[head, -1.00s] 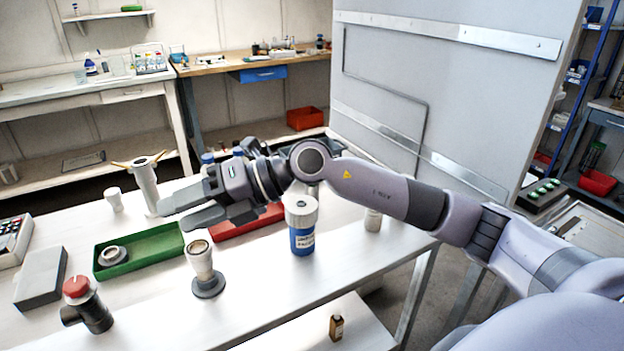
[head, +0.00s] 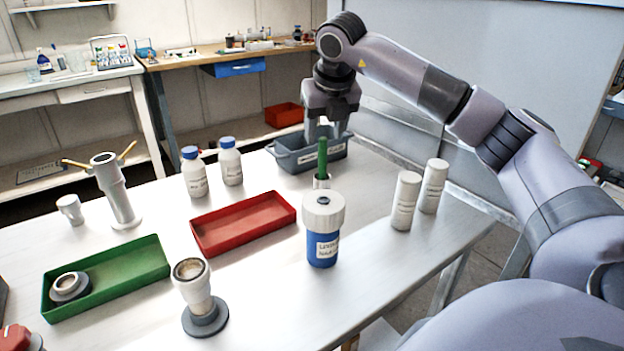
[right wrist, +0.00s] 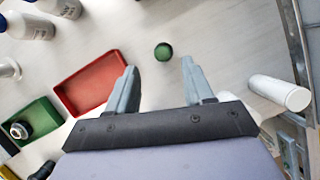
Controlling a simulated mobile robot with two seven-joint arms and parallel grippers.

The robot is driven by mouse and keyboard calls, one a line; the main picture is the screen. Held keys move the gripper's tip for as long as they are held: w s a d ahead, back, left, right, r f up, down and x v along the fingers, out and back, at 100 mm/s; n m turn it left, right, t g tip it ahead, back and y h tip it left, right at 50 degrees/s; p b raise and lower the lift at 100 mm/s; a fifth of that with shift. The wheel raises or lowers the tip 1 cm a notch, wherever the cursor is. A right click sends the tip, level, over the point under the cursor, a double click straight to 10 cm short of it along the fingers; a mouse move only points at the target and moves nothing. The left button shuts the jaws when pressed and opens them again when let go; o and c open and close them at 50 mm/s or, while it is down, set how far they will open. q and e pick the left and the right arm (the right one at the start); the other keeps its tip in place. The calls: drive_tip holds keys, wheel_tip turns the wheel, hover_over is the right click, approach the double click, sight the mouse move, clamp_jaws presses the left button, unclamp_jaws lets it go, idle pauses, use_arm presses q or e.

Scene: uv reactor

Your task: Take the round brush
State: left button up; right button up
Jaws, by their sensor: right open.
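The round brush (head: 322,157) is most likely the upright green-handled piece standing in a small white holder in the middle of the table, behind the blue jar. In the right wrist view its round green top (right wrist: 163,52) shows from above, just beyond and between the fingertips. My right gripper (head: 325,136) points down, open and empty, above and slightly behind the brush in the head view, in front of the grey bin. Its two fingers (right wrist: 158,75) also show apart in the right wrist view. The brush's lower end is hidden. My left gripper is not in view.
A blue jar with a white lid (head: 322,245) stands in front of the brush. Two white cylinders (head: 405,202) stand to the right. A grey bin (head: 290,158) is behind, a red tray (head: 205,245) and two blue-capped bottles (head: 194,175) are left. The front right tabletop is clear.

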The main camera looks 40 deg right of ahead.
sight(324, 147)
drive_tip(key=x, duration=0.7)
drive_tip(key=shift+s+d+f, duration=0.15)
clamp_jaws()
